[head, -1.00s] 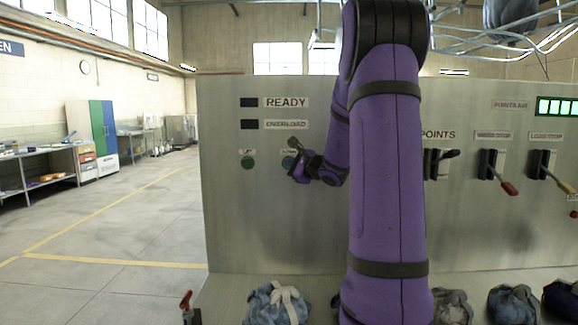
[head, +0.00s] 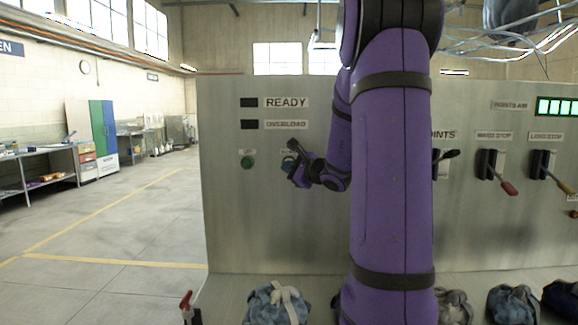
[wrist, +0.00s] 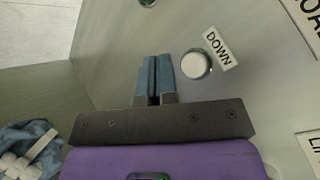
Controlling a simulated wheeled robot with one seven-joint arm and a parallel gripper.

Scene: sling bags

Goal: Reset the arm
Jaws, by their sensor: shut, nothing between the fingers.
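My purple arm (head: 392,180) stands upright across the middle of the head view. Its forearm bends back toward the metal panel. My gripper (head: 290,157) is close in front of the panel, just under the OVERLOAD label. In the wrist view my gripper (wrist: 155,62) has its two blue-grey fingers together with nothing between them. A round pale button (wrist: 196,65) labelled DOWN sits right of the fingertips, apart from them in the picture. A green button (head: 247,162) is left of my gripper in the head view.
The metal panel (head: 270,225) carries levers (head: 492,170) on the right. Several bundled sling bags (head: 276,303) lie on the ledge below. A red-tipped lever (head: 187,302) stands at the ledge's left end. Open floor (head: 100,285) lies to the left.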

